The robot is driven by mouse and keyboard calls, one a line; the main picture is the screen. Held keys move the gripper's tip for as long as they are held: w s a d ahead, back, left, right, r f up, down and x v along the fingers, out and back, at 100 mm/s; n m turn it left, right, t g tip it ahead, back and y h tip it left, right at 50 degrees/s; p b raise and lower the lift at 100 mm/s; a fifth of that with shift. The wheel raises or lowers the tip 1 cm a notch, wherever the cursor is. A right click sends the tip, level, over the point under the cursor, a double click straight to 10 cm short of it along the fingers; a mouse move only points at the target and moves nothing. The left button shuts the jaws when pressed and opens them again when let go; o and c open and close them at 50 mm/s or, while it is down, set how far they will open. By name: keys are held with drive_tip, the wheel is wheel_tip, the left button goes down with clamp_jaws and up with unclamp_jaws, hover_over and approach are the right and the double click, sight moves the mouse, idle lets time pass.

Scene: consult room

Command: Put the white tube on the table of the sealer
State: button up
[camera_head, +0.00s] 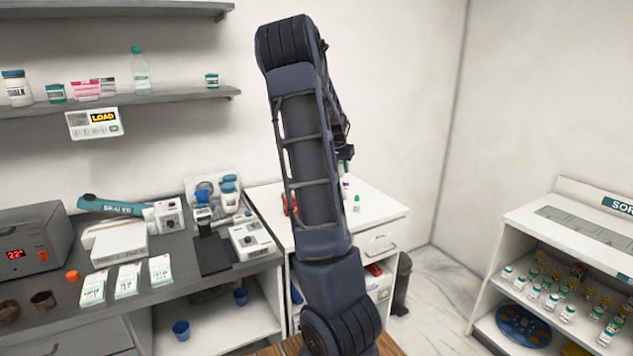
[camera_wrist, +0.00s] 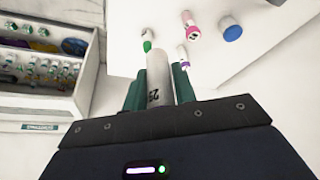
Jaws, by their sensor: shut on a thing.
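In the wrist view, my gripper (camera_wrist: 159,88) is shut on a white tube (camera_wrist: 157,70) with dark print on its side, held between its two green fingers. In the head view, my arm hides the tube and most of the gripper. The sealer (camera_head: 112,206) lies on the dark counter (camera_head: 165,289) at the left of the head view. It has a teal handle marked SEALER and a white block at its right end.
A white table (camera_head: 385,214) stands behind my arm, carrying small capped tubes; they also show in the wrist view with a blue cap (camera_wrist: 232,31). The counter holds a grey heater box (camera_head: 32,240), white packets (camera_head: 127,280) and a white device (camera_head: 252,240). A sorting shelf (camera_head: 560,235) stands right.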

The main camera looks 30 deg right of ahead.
drive_tip(key=shift+r, duration=0.35)
drive_tip(key=w+a+r+n+t+y, duration=0.1)
drive_tip(key=w+a+n, duration=0.2)
drive_tip(key=w+a, duration=0.65)
drive_tip(key=w+a+n+y, duration=0.1)
drive_tip(key=w+a+n, duration=0.25)
drive_tip(key=a, duration=1.05)
drive_tip(key=w+a+r+n+t+y, duration=0.1)
drive_tip(key=w+a+n, duration=0.2)
drive_tip(key=w+a, duration=0.65)
wheel_tip(320, 180, up, 3)
drive_tip(key=n+y, duration=0.3)
drive_tip(key=n, duration=0.6)
hover_over(129, 235)
drive_tip(key=s+d, duration=0.1)
drive_tip(key=s, duration=0.1)
drive_tip(key=shift+g, duration=0.3)
wheel_tip(129, 235, down, 19)
drive_tip(key=shift+w+f, duration=0.1)
drive_tip(key=shift+f, duration=0.05)
drive_tip(key=shift+f, duration=0.1)
drive_tip(key=o, duration=1)
drive_tip(key=shift+c, duration=0.2)
